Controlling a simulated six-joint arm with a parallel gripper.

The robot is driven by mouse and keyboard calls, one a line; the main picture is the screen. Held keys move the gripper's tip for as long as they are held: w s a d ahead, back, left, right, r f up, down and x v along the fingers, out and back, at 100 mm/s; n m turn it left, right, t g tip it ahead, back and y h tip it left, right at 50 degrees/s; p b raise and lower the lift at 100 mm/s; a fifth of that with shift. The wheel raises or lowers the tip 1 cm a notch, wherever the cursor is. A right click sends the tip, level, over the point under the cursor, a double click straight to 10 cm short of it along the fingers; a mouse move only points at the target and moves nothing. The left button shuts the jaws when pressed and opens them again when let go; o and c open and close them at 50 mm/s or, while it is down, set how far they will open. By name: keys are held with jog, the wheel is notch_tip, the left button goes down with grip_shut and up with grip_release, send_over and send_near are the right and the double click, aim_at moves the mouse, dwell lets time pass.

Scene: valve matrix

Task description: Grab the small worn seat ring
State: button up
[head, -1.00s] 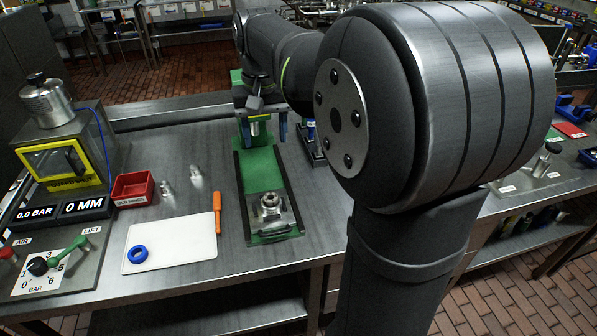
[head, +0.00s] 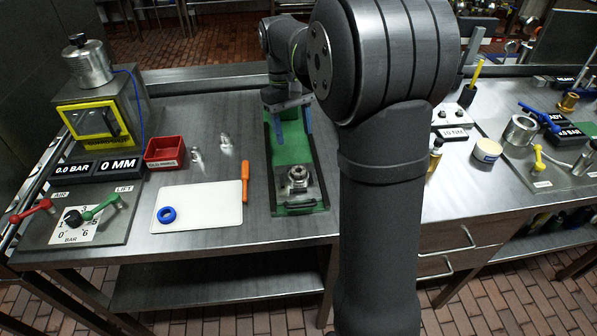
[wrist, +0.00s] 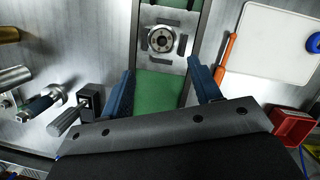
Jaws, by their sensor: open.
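My gripper (head: 290,122) is open and empty. Its two blue fingers hang above the far part of a green-floored tray (head: 322,180); the gripper also shows in the wrist view (wrist: 163,82). A metal valve body (head: 298,176) sits at the tray's near end, apart from the fingers. In the wrist view a round ring-like face (wrist: 160,40) shows in the middle of this body, ahead of the fingertips. I cannot tell whether that is the worn seat ring. A blue ring (head: 166,215) lies on a white board (head: 213,205) to the left.
An orange-handled tool (head: 245,180) lies at the board's right edge. A red bin (head: 164,152) and two small metal parts (head: 226,142) stand behind the board. A pressure test rig (head: 95,110) stands at the left. My arm hides part of the bench right of the tray.

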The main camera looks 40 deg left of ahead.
aim_at(299, 172)
jog(key=x, duration=1)
jog(key=shift+s+a, duration=0.1)
jog(key=shift+a, duration=0.15)
jog(key=c, duration=1.1)
